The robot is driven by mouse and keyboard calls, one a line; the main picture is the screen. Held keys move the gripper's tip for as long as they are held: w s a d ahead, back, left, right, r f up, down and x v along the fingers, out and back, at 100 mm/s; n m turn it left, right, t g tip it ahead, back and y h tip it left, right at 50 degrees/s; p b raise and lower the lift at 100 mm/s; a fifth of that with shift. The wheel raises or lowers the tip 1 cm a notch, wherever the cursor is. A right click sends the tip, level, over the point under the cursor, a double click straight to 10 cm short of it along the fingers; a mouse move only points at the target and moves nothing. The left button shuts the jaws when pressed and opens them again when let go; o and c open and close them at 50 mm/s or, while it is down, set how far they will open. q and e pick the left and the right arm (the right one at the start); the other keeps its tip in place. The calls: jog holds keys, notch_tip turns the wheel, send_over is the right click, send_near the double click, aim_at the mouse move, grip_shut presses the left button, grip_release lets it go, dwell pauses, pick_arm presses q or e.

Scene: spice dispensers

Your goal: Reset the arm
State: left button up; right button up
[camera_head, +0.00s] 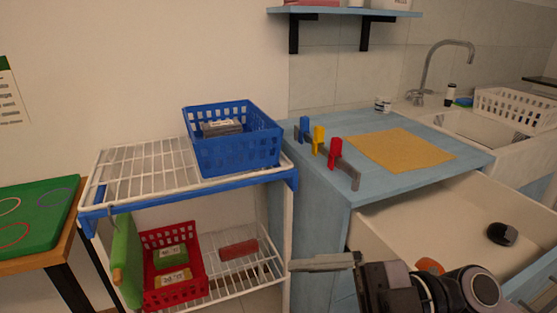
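My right arm comes in from the lower right, and its gripper (300,264) points left, in front of the white wire shelf and the blue cabinet. Its fingers show edge-on as one grey bar, so I cannot tell whether they are apart. I see nothing held in it. My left gripper is out of view. Blue (304,127), yellow (318,139) and red (335,151) dispensers stand in a row on a grey rack (352,173) on the blue counter (300,155).
Right of my gripper, an open drawer (430,215) holds a black round object (501,233). The wire shelf (135,175) carries a blue basket (235,155) above and a red basket (175,290) below. A yellow mat (400,150) and sink (480,125) are behind.

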jog(key=w+d+f+m+t+h+b, duration=0.2)
jog(key=w+d+f+m+t+h, duration=0.25)
jog(key=m+t, duration=0.5)
jog(key=w+d+f+m+t+h+b, duration=0.1)
jog(key=w+d+f+m+t+h, duration=0.1)
jog(key=w+d+f+m+t, duration=0.45)
jog(key=s+d+f+m+g+h+b, duration=0.1)
jog(key=s+f+m+h, duration=0.25)
jog(key=f, duration=0.55)
jog(key=s+d+f+m+g+h+b, duration=0.1)
jog(key=s+f+m+h, duration=0.2)
jog(key=f, duration=0.6)
jog(key=s+d+f+m+g+h+b, duration=0.1)
jog(key=s+f+h, duration=0.3)
jog(key=f, duration=0.5)
notch_tip(320, 180, up, 13)
jog(key=s+d+p, duration=0.1)
jog(key=s+p, duration=0.1)
jog(key=p, duration=1.4)
jog(key=shift+s+d+f+y, duration=0.15)
jog(key=shift+s+d+y, duration=0.2)
jog(key=shift+d+y, duration=0.05)
